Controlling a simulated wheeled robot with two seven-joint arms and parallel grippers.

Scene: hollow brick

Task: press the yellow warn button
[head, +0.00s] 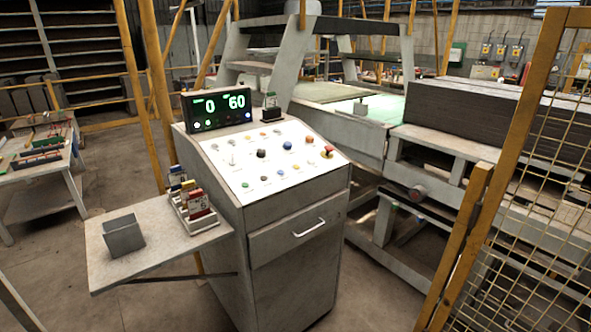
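The control console (283,204) stands in the middle of the head view, with a white sloped panel (228,172) on top. Several small coloured buttons and knobs sit on the panel in rows. A small orange-yellow button (294,168) is in the lower right part. A red mushroom knob on a yellow base (327,152) is at the panel's right edge. The labels are too small to read, so I cannot tell which button is marked warn. Neither of my grippers shows in this view.
A display (217,107) reading 0 and 60 stands behind the panel. A side shelf (160,262) at left holds a grey bin (123,236) and a rack of small boxes (194,207). A yellow mesh gate (525,180) is at right. Floor shows around the console.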

